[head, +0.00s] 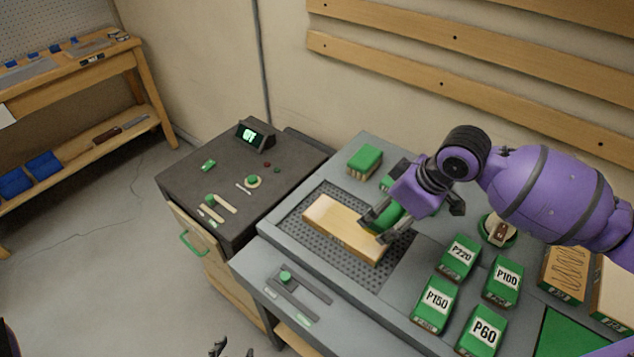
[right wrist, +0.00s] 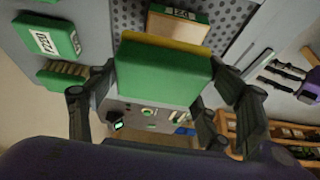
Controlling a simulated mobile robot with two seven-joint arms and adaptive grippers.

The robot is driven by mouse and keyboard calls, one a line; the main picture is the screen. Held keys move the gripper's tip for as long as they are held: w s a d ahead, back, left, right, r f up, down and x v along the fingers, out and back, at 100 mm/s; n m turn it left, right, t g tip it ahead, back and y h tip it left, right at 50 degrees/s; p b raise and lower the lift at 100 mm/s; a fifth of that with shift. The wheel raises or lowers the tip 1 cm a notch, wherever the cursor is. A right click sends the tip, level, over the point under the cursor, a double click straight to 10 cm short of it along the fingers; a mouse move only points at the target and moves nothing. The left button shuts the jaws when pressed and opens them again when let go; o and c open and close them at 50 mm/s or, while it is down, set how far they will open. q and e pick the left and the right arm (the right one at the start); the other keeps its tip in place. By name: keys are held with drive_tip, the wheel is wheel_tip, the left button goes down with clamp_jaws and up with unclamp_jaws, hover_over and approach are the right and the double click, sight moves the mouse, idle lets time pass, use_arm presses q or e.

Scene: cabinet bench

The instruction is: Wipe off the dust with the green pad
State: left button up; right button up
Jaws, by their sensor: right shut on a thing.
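My right gripper (head: 378,222) is shut on the green pad (head: 388,214), above the right end of a pale wooden board (head: 335,222). In the right wrist view the green pad (right wrist: 160,72) sits between the two dark fingers, with a yellow layer along its far edge. I cannot tell whether the pad touches the board. The gripper hides part of the board's right end. No dust can be made out. My left gripper (head: 222,346) shows only as dark fingertips at the bottom edge; in the right wrist view its fingers (right wrist: 275,72) stand apart, empty.
The board lies on a perforated dark mat (head: 313,204). Green blocks labelled P220 (head: 460,256), P100 (head: 502,282), P150 (head: 435,304) and P60 (head: 482,331) stand to the right. A green-topped block (head: 365,160) stands behind. A dark cabinet (head: 180,180) with a lit display (head: 251,135) is left.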

use_arm(q)
drive_tip(key=shift+s+d, duration=0.1)
drive_tip(key=shift+s, duration=0.2)
use_arm(e)
drive_tip(key=shift+r, duration=0.9)
use_arm(q)
drive_tip(key=shift+w, duration=0.1)
use_arm(e)
drive_tip(key=shift+a, duration=0.1)
